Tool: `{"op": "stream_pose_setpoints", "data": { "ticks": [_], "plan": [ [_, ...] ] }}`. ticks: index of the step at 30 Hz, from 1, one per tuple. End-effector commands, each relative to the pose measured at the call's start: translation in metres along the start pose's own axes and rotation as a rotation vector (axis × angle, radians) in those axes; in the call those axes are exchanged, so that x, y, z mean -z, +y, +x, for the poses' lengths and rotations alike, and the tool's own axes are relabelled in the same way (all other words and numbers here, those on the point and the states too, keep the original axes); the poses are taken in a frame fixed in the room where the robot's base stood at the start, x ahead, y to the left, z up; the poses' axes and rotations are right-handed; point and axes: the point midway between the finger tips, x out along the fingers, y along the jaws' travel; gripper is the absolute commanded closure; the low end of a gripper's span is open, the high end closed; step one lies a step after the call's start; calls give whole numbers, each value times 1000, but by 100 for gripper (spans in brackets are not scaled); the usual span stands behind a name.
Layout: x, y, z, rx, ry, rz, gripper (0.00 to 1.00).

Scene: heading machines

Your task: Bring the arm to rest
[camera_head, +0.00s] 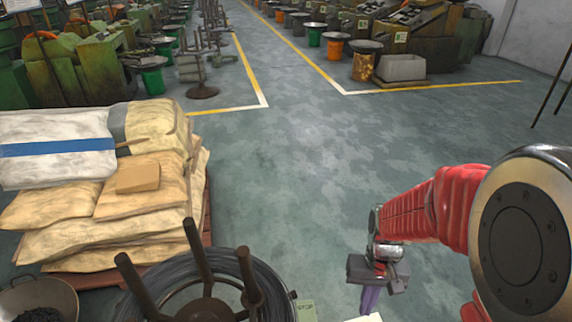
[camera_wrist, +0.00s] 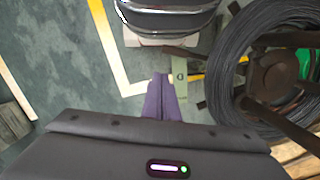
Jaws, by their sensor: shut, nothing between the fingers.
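My arm, with red covers and a large round grey joint, reaches in from the right in the head view. My gripper (camera_head: 369,300) points down over the lower middle of the picture, its purple fingers partly cut off by the bottom edge. In the wrist view my gripper (camera_wrist: 163,82) shows its two purple fingers close together, with nothing between them. It is shut and empty. The wire coil is to its left in the head view and to its right in the wrist view, apart from the fingers.
The dark wire coil (camera_head: 168,290) sits around a stand with brown upright posts. Sacks (camera_head: 68,239) are piled on a pallet at the left. Green machines (camera_head: 88,68) and several coloured buckets (camera_head: 334,42) stand farther back. The grey floor (camera_head: 300,165) in the middle is clear, with yellow lines beyond.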

Motion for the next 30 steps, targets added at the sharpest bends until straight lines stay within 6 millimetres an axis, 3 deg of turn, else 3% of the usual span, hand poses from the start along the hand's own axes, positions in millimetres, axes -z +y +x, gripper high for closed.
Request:
{"op": "stream_pose_setpoints", "data": {
  "ticks": [9,30],
  "plan": [
    [-18,-7,-54,-5,117,-38,100],
    [-65,-19,-151,-5,421,-111,100]
  ]
}}
